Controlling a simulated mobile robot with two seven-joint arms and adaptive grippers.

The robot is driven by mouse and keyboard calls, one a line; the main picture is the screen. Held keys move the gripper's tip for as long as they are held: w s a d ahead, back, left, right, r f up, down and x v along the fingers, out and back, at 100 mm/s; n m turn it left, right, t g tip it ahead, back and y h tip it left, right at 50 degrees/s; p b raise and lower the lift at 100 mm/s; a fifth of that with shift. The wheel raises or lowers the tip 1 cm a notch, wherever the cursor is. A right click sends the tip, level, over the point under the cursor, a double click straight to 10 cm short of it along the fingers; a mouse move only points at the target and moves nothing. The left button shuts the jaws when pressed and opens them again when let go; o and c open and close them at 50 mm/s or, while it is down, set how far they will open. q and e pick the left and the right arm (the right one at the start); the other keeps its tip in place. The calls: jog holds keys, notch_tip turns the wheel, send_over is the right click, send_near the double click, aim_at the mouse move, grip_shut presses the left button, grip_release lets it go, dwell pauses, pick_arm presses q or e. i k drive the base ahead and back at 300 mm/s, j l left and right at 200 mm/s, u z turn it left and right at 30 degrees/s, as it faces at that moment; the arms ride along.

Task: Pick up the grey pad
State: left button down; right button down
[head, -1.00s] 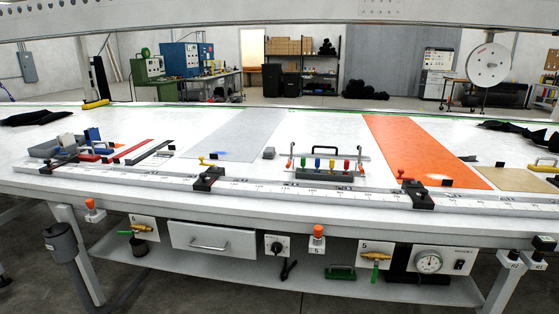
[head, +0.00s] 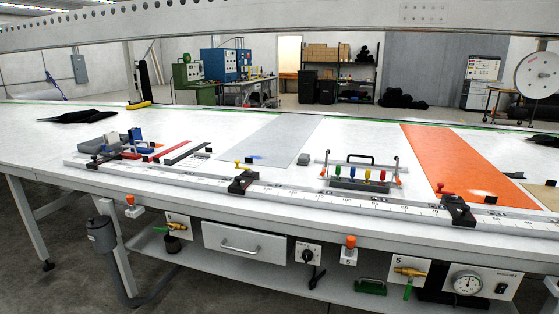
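A small grey block (head: 304,159), which looks like the grey pad, lies on the white table (head: 60,160). It sits just right of the wide grey sheet (head: 268,139) and left of the rack with coloured handles (head: 360,184). Nothing covers it. Another grey item, a holder (head: 93,146) with a white block and a blue block, stands at the table's left part; I cannot tell whether it includes a pad. Neither of my grippers is in view.
A long ruler rail (head: 330,198) with black clamps (head: 242,182) runs along the table's front edge. An orange sheet (head: 455,160) lies to the right. A black cloth (head: 78,116) lies at the far left. A drawer (head: 243,241) and valves are below the front edge.

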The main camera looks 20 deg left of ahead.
aim_at(303, 160)
jog(key=i+j, duration=0.1)
jog(key=j, duration=0.6)
jog(key=i+j+z, duration=0.1)
jog(key=j+z, duration=0.15)
jog(key=j, duration=0.15)
jog(key=j+z, duration=0.3)
jog(key=i+j, duration=0.05)
